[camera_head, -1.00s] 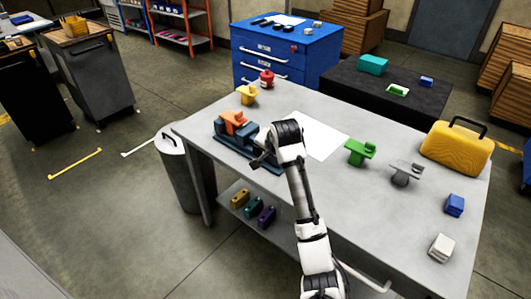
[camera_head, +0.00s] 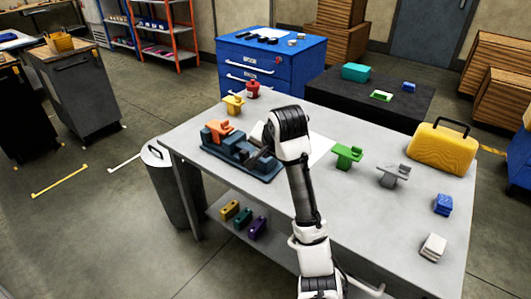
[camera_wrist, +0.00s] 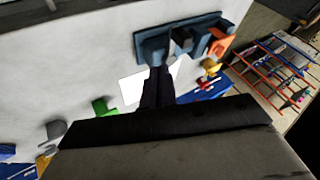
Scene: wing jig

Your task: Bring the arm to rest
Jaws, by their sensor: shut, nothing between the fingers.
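My arm reaches up from the bottom over the grey table in the head view. My gripper (camera_head: 258,156) is mostly hidden behind the wrist in the head view, close to the right part of the dark blue vise-like jig (camera_head: 245,160). In the wrist view its dark fingers (camera_wrist: 158,84) are together and empty, reaching toward the jig (camera_wrist: 165,38); whether they touch it cannot be told.
A yellow part (camera_head: 233,105) and red part (camera_head: 253,89) stand behind the jig. A green part (camera_head: 347,156), grey part (camera_head: 393,175), yellow case (camera_head: 442,148), blue block (camera_head: 443,205) and white block (camera_head: 433,247) stand on the right. The table's front middle is clear.

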